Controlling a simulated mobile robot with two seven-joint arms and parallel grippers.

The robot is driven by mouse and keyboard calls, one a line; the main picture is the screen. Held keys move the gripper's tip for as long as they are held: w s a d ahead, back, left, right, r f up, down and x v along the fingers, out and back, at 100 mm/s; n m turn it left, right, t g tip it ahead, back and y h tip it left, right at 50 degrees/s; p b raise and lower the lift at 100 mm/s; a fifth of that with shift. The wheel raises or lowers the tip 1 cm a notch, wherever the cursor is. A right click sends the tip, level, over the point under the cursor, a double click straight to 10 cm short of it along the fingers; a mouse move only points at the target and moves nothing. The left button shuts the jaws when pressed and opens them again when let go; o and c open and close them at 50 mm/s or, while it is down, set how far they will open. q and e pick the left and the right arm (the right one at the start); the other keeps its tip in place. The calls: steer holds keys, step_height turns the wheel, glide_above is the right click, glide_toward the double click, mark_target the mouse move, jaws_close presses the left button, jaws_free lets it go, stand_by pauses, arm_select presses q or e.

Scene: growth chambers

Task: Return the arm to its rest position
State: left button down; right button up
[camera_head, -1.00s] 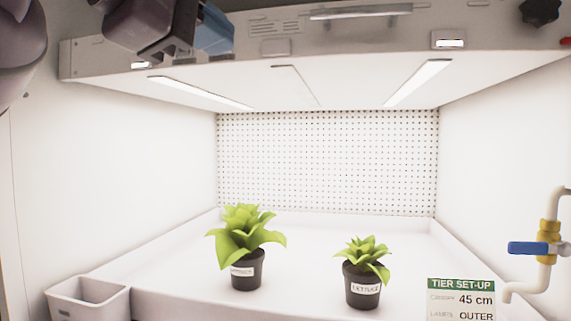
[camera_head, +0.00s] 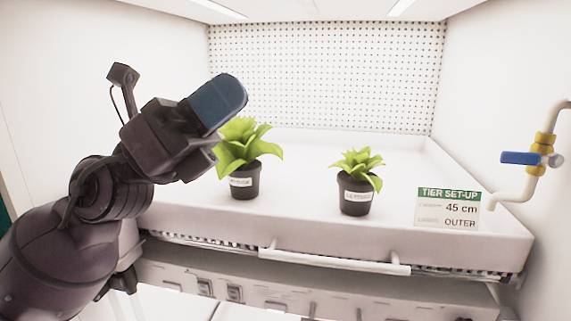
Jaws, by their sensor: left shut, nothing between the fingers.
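My left arm comes in from the left, with its gripper (camera_head: 222,101) raised in front of the growth chamber's left part. Its blue-padded fingers are shut with nothing between them and point up and to the right. The gripper overlaps the upper left of the left potted plant (camera_head: 244,182) in the picture. I cannot tell any contact from this view. My right gripper is not in view.
A second potted plant, labelled lettuce (camera_head: 356,196), stands to the right on the white tray (camera_head: 300,222). A sign reading 45 cm and outer (camera_head: 447,209) is at the front right. A pipe with a blue-handled valve (camera_head: 533,158) is at the right. A handle bar (camera_head: 335,262) runs along the tier's front.

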arm_select(q)
steer(key=w+a+f+m+t+y, duration=0.3)
steer(key=a+f+m+t+y, duration=0.6)
steer(key=f+m+y, duration=0.55)
steer(key=w+a+f+m+t+y, duration=0.3)
steer(key=a+f+m+t+y, duration=0.6)
steer(key=f+m+y, duration=0.6)
steer(key=s+a+f+n+g+h, duration=0.1)
steer(key=s+a+f+n+g, duration=0.1)
steer(key=s+f+g, duration=0.45)
steer(key=s+a+f+n+g+h, duration=0.1)
steer(key=s+a+f+n+g, duration=0.15)
steer(key=f, duration=0.65)
steer(key=s+d+f+n+g+h, duration=0.1)
steer(key=s+f+g, duration=0.35)
steer(key=s, duration=0.35)
steer(key=s+f+n+g+h, duration=0.1)
steer(key=s+f+g, duration=0.35)
steer(key=s, duration=0.35)
steer(key=w+f+t, duration=0.7)
steer(key=f+t, duration=0.1)
steer(key=f, duration=0.2)
steer(key=shift+w+f+t, duration=0.2)
steer(key=shift+f+t, duration=0.1)
steer(key=shift+t, duration=0.1)
